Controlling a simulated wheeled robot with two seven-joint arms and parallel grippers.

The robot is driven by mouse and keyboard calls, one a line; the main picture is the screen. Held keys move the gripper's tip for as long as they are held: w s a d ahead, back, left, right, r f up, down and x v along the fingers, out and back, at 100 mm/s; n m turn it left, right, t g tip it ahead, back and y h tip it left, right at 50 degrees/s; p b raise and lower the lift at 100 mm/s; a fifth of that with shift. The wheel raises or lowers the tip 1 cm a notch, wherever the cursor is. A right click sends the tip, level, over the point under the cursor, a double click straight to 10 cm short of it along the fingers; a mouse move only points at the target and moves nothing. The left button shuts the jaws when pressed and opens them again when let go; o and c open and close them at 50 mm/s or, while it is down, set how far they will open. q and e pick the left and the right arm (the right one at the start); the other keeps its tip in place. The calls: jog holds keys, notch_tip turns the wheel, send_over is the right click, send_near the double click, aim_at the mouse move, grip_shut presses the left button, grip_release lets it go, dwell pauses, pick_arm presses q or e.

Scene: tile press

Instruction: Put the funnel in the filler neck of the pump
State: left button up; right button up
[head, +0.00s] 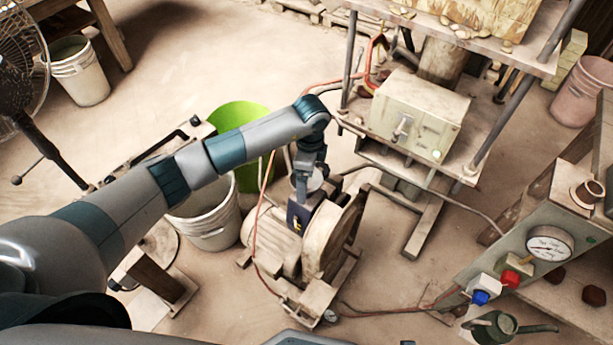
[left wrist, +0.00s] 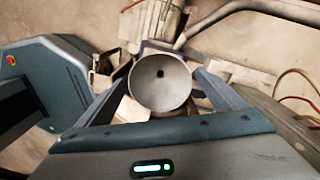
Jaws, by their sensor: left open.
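The grey funnel (left wrist: 178,98) shows mouth-up in the left wrist view, with a small dark hole at its centre. Part of its pale rim shows behind my left gripper in the head view (head: 314,180). My left gripper (head: 301,192) points down over the pump (head: 322,240). Its two fingers (left wrist: 163,80) stand apart on either side of the funnel, and the jaws are open. The funnel's spout and the filler neck are hidden below the cone, so I cannot tell how the spout sits. My right gripper is not in view.
A white bucket (head: 209,222) and a green bin (head: 238,122) stand left of the pump. The press frame (head: 490,128) with a control box (head: 418,112) rises behind it. A gauge panel (head: 530,262) stands at right. Red hoses and cables run around the pump.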

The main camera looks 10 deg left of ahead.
pick_arm(q)
jog(key=shift+r, duration=0.15)
notch_tip(320, 180, up, 17)
jog(key=shift+d, duration=0.4)
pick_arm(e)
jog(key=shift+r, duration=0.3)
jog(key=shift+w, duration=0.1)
